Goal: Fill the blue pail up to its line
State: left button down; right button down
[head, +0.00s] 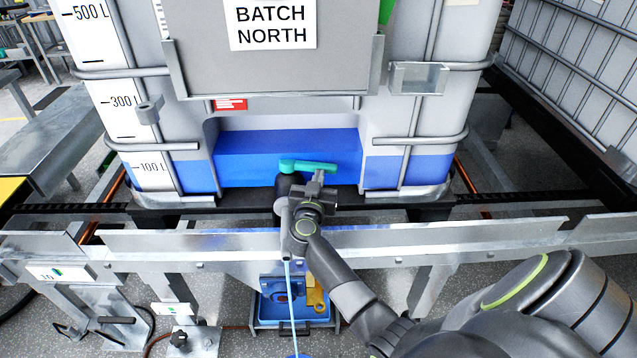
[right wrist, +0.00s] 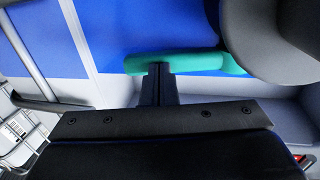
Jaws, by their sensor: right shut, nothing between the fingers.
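The tote labelled BATCH NORTH (head: 272,60) holds blue liquid (head: 235,160) a little above its 100 L mark. Its teal valve handle (head: 310,166) lies sideways, pointing right; the handle also shows in the right wrist view (right wrist: 185,63). My right gripper (head: 317,178) is shut and empty, its fingertips (right wrist: 160,70) at the handle's near edge; contact is unclear. A thin light-blue stream (head: 290,305) runs down from below the valve. My left gripper is out of view.
A metal rail (head: 430,237) runs in front of the tote. Below it a blue bin (head: 265,311) holds a blue item and a yellow one. Metal stands (head: 92,300) are at lower left. Another caged tote (head: 590,75) is at right.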

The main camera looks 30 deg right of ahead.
dwell(0.3)
jog(key=d+n+t+y+p, duration=0.1)
jog(key=p, duration=0.1)
jog(key=w+d+n+t+y+p, duration=0.1)
jog(key=y+p, duration=0.1)
jog(key=p, duration=0.1)
jog(key=shift+n, duration=0.3)
dwell(0.3)
